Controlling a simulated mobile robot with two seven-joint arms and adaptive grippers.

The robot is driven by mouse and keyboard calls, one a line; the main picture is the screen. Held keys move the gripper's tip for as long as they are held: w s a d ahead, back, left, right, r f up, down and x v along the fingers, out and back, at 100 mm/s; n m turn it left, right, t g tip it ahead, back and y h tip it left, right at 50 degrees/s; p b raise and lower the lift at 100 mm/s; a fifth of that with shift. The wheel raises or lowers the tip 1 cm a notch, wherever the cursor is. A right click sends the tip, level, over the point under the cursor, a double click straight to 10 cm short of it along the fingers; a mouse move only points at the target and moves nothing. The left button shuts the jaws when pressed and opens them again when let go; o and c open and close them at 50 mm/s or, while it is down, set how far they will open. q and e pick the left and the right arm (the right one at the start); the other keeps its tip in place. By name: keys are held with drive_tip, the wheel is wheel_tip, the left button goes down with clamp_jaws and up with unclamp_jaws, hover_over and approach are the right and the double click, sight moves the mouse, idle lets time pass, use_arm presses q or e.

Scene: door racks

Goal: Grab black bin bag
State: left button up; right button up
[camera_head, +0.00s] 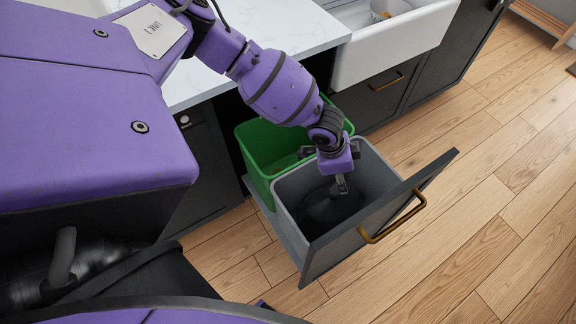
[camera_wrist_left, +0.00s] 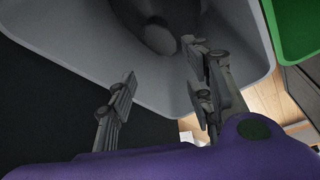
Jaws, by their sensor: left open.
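The black bin bag (camera_head: 326,208) lies as a dark rounded shape in the grey bin (camera_head: 290,190) of a pulled-out drawer. It also shows at the top of the left wrist view (camera_wrist_left: 150,25), with a lighter rounded end. My left gripper (camera_head: 342,184) points down into the grey bin above the bag. In the left wrist view my left gripper (camera_wrist_left: 160,95) has its fingers spread wide, with nothing between them and the bag beyond the tips. My right gripper is not in view.
A green bin (camera_head: 262,140) stands behind the grey one. The drawer front (camera_head: 385,212) with its brass handle (camera_head: 395,222) borders the grey bin. A white counter (camera_head: 290,30) and sink (camera_head: 390,50) lie behind. The wooden floor (camera_head: 470,220) is clear to the right.

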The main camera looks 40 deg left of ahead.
sight(337, 190)
use_arm(q)
drive_tip(key=shift+y, duration=0.3)
drive_tip(key=f, duration=0.1)
drive_tip(key=s+a+f, duration=0.1)
drive_tip(key=f, duration=0.1)
drive_tip(key=shift+s+a+f, duration=0.35)
drive_tip(key=shift+f, duration=0.05)
drive_tip(key=shift+x, duration=0.95)
drive_tip(key=x, duration=0.3)
drive_tip(key=b+x, duration=0.1)
drive_tip(key=x, duration=0.1)
drive_tip(key=shift+w+d, duration=0.2)
drive_tip(key=shift+w, duration=0.1)
drive_tip(key=shift+r, duration=0.1)
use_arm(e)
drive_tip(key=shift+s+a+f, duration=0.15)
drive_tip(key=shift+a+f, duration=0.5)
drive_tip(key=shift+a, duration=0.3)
use_arm(q)
clamp_jaws()
